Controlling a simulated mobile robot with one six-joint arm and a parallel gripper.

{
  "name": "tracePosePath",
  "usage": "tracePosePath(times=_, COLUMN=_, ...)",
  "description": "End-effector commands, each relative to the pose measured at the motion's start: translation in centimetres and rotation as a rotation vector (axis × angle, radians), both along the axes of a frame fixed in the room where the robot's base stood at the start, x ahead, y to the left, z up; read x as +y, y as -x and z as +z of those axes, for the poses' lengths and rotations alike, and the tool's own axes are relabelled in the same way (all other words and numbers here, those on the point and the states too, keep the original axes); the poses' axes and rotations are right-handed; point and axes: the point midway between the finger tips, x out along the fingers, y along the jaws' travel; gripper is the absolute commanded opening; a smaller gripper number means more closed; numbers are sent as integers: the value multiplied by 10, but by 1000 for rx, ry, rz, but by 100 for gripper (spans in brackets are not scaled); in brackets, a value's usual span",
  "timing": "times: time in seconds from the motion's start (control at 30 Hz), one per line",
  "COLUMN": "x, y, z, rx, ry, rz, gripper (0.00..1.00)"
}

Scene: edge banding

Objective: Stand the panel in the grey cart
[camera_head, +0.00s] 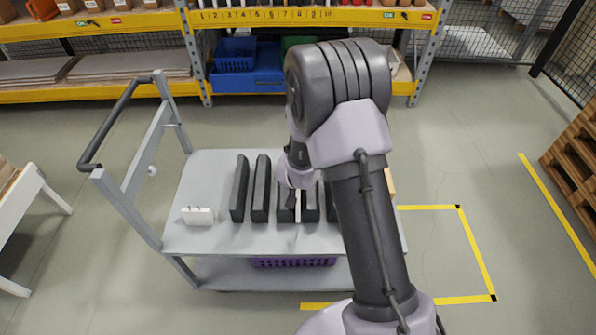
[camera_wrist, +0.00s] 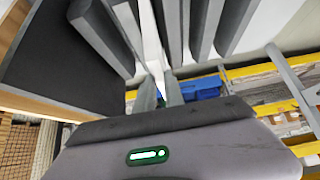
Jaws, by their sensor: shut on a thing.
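The grey cart (camera_head: 210,175) stands ahead with a row of dark upright dividers on its top deck. My gripper (camera_head: 297,192) is low over the row and shut on a thin white panel (camera_head: 298,208). The panel stands upright among the dividers, seen nearly edge-on. In the wrist view my fingers (camera_wrist: 161,90) are on both sides of the white panel (camera_wrist: 151,42), with dark dividers left and right of it. Its lower edge is hidden, so I cannot tell whether it touches the deck.
A small white block (camera_head: 197,215) lies on the deck's left part. A light wooden piece (camera_head: 389,182) shows beside my arm. The cart's handle (camera_head: 108,125) rises at left. A purple basket (camera_head: 292,262) sits on the lower shelf. Shelving (camera_head: 110,92) stands behind.

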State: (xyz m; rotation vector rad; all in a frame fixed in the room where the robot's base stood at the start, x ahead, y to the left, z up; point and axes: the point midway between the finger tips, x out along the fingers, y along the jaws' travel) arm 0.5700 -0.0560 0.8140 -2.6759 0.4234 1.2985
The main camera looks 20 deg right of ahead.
Motion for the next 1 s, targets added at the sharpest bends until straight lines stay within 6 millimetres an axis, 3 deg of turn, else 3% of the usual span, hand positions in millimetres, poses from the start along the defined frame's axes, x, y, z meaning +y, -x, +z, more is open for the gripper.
tracePosePath(times=0.13, x=0, y=-1, z=-17, rx=-2, ry=1, rz=1, gripper=0)
tracePosePath(times=0.4, x=0, y=-1, z=-16, rx=-2, ry=1, rz=1, gripper=0)
tracePosePath(times=0.43, x=0, y=-1, z=-16, rx=-2, ry=1, rz=1, gripper=15)
tracePosePath(times=0.57, x=0, y=-1, z=-17, rx=-2, ry=1, rz=1, gripper=39)
tracePosePath(times=0.87, x=0, y=1, z=-16, rx=2, ry=-1, rz=0, gripper=39)
tracePosePath(times=1.0, x=5, y=13, z=4, rx=0, ry=0, rz=1, gripper=39)
